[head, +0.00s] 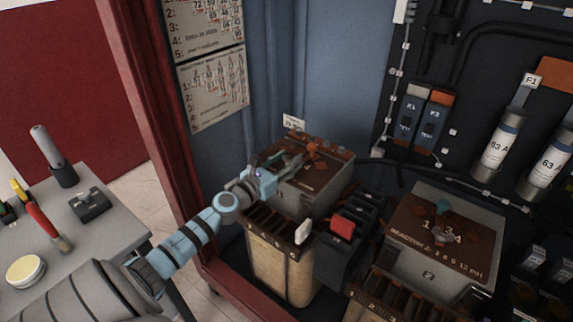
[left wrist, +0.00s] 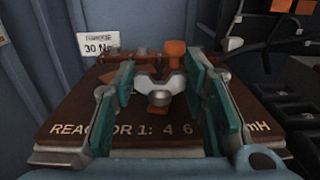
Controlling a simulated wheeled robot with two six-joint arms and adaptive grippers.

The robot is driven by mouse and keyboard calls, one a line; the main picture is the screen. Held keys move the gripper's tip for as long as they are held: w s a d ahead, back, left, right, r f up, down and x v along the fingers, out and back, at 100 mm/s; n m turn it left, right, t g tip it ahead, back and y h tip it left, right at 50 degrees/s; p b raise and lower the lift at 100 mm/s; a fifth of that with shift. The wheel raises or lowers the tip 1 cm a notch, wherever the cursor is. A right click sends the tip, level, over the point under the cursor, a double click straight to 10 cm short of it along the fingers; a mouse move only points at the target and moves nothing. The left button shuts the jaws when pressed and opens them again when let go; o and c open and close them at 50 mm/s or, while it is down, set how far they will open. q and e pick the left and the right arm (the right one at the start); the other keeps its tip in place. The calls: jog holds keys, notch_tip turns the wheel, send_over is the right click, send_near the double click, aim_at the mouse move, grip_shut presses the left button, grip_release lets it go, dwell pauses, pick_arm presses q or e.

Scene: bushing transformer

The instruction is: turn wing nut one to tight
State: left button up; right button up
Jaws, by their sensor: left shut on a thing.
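A grey metal wing nut (left wrist: 160,92) sits on the brown top plate of reactor 1 (left wrist: 75,115), with its wings spread to left and right. My left gripper (left wrist: 162,80) reaches over the plate with its teal finger pads at either side of the nut, shut on its wings. In the head view my left gripper (head: 283,163) comes in from the left, low over the reactor 1 box (head: 330,172), and hides the nut there. My right gripper is not in view.
An orange terminal (left wrist: 175,52) stands just behind the nut. A 30 Nm label (left wrist: 98,43) is at the back left. A second reactor (head: 455,235), with a teal knob on top, stands at right. A tool table (head: 100,235) is at left.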

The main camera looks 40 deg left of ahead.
pick_arm(q)
jog(key=o, duration=1.2)
jog(key=shift+c, duration=0.2)
